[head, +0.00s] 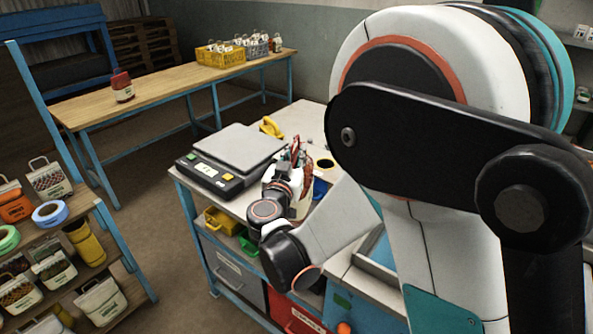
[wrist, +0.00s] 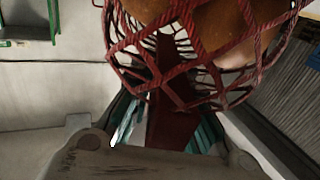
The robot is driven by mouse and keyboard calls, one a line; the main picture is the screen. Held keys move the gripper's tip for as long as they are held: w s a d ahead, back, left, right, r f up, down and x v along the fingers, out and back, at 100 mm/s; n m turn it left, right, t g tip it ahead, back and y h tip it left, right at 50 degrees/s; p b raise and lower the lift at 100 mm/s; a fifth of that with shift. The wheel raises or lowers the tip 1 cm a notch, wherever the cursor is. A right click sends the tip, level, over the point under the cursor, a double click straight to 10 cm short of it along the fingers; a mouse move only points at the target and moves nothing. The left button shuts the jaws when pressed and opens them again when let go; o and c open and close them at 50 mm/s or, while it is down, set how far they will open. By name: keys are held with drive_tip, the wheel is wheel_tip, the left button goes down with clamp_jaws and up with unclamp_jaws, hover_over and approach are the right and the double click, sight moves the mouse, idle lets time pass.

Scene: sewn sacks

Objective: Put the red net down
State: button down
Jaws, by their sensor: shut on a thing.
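The red net (wrist: 195,55) fills the top of the wrist view. Its open mesh holds rounded brown-orange things. A dark red strip of it runs down between the teal fingers of my gripper (wrist: 168,125), which is shut on it. In the head view, my gripper (head: 296,172) is over the workbench (head: 298,117), just right of the scale (head: 237,148). A little of the red net (head: 296,150) shows there, mostly hidden by my wrist and arm. I cannot tell whether the net touches the bench.
A yellow tool (head: 271,127) and a tape roll (head: 324,165) lie close by on the bench. A shelf (head: 105,222) of sacks and tape stands left.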

wheel_tip(320, 180, down, 4)
drive_tip(key=shift+w+b, duration=0.1)
drive_tip(key=shift+b, duration=1.05)
drive_tip(key=shift+r, duration=0.1)
drive_tip(key=c, duration=1.5)
unclamp_jaws()
drive_tip(key=shift+c, duration=0.2)
drive_tip(key=shift+s+a, duration=0.1)
drive_tip(key=shift+s, duration=0.15)
drive_tip(key=p+v, duration=0.1)
drive_tip(key=v, duration=1)
drive_tip(key=shift+s+p, duration=0.35)
drive_tip(key=shift+p, duration=0.05)
